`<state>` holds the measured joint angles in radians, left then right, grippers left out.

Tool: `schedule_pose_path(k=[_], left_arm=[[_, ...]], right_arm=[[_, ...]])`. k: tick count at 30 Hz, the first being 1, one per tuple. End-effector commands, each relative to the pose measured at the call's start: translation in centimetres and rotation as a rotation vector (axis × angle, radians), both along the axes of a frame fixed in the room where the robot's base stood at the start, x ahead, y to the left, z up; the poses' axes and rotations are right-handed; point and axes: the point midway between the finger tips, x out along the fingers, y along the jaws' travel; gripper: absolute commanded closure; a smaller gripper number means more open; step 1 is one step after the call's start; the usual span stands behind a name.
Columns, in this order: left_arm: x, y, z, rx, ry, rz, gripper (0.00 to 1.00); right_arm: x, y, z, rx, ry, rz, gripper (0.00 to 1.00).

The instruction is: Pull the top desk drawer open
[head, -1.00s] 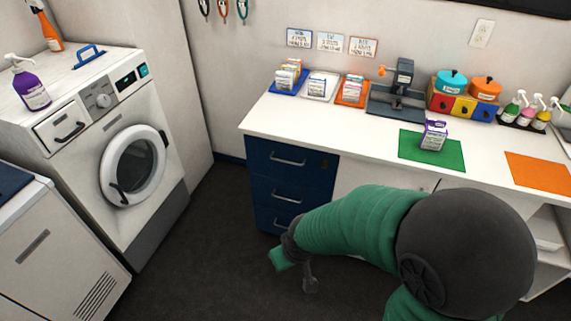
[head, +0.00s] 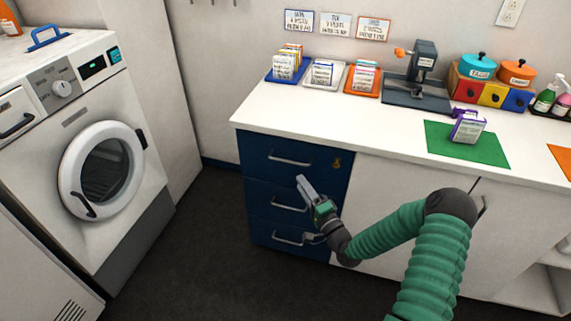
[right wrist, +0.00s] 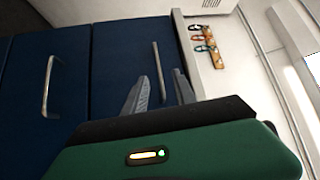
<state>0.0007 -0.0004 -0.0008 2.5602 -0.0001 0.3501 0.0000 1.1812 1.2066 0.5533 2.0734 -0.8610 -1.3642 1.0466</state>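The top drawer (head: 262,163) is the uppermost of three dark blue drawers under the white desktop, and it looks shut. Its silver bar handle (head: 290,159) is bare. My right gripper (head: 304,185) is in front of the drawer stack, a little below and right of the top handle in the head view. In the right wrist view the gripper (right wrist: 160,76) is open and empty. The top drawer (right wrist: 115,70) fills the middle there, and its handle (right wrist: 157,72) appears between the two fingertips, apparently beyond them. My left gripper is not in view.
The middle handle (head: 291,208) and bottom handle (head: 288,240) are close to my gripper and wrist. A brass-coloured lock (head: 336,164) is right of the top handle. The desktop (head: 300,112) overhangs above. The dark floor (head: 205,265) left of the drawers is clear.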

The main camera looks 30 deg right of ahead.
Motion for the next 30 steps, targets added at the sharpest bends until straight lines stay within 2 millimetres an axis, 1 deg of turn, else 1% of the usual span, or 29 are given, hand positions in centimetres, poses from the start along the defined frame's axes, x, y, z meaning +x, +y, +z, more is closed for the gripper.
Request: schedule_pose_path(k=[1, 6, 9, 12, 15, 17, 24, 30], left_arm=[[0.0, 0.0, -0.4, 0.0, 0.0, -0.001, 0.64], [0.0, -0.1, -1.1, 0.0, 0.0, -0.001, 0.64], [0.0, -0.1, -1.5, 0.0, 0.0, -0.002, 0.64], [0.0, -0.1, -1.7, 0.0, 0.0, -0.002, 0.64], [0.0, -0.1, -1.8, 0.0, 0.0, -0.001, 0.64], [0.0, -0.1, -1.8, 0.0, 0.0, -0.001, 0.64], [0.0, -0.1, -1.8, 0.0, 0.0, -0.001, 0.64], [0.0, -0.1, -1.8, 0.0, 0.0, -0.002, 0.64]], right_arm=[[1.4, -0.1, 0.0, -0.003, -0.004, 0.001, 0.68], [5.8, -0.3, 0.6, -0.002, -0.002, 0.001, 0.68], [8.1, -0.5, 1.0, -0.004, -0.002, 0.001, 0.68], [9.8, -0.4, 1.3, -0.005, 0.001, 0.001, 0.68], [10.8, -0.5, 1.5, -0.005, 0.001, 0.0, 0.68], [11.1, -0.6, 1.5, -0.004, 0.001, 0.0, 0.68], [11.1, -0.8, 1.5, -0.002, 0.002, -0.001, 0.68], [11.1, -0.7, 1.5, -0.003, 0.003, -0.001, 0.94]])
